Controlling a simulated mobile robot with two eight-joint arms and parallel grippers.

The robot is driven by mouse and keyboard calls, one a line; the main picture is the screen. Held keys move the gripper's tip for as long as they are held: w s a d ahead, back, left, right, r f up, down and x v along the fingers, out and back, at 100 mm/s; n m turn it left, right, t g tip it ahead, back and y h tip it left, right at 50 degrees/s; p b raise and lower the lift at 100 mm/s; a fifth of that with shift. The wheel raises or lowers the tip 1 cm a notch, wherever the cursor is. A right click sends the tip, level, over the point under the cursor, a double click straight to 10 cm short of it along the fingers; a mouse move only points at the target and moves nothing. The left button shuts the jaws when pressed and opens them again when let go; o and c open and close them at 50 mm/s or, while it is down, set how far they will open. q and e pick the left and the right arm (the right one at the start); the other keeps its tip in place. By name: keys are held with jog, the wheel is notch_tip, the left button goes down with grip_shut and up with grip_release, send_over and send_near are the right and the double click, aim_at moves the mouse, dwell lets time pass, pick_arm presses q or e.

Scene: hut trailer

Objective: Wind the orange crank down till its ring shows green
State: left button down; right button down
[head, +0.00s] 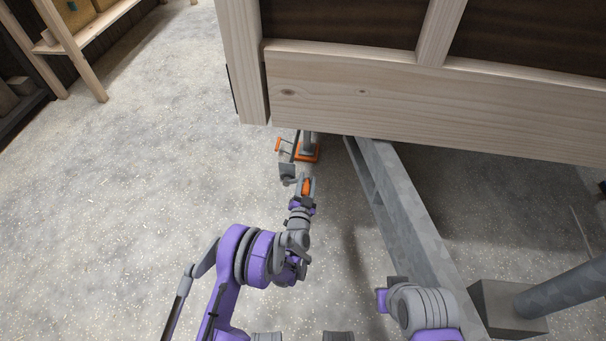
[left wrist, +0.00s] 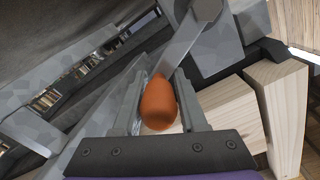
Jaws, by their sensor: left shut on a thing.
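The crank's orange grip (left wrist: 159,104) sits between the two fingers of my left gripper (left wrist: 160,112) in the left wrist view. A flat grey crank arm (left wrist: 188,48) runs up and right from the grip. In the head view my left gripper (head: 304,187) is closed around the orange grip (head: 307,184), below the trailer's front corner. Beyond it, an orange part (head: 305,153) with a grey post shows under the wooden edge. I cannot make out the ring or its colour in either view. Part of my right arm shows at lower right; its fingers are not visible.
The trailer's wooden frame (head: 400,104) hangs over the crank area. A grey metal drawbar (head: 402,215) slants down to the right of my left gripper, close by. A wooden shelf (head: 82,38) stands at far left. The speckled floor (head: 140,170) on the left is clear.

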pick_arm(q)
notch_tip(320, 180, down, 11)
jog(key=a+m, duration=0.2)
jog(key=m, duration=1.3)
jog(key=shift+w+a+r+m+b, duration=0.15)
jog(key=shift+w+r+m+b, duration=0.05)
jog(key=shift+m+b, duration=0.15)
jog(key=shift+a, duration=0.1)
jog(key=c, duration=0.5)
grip_release()
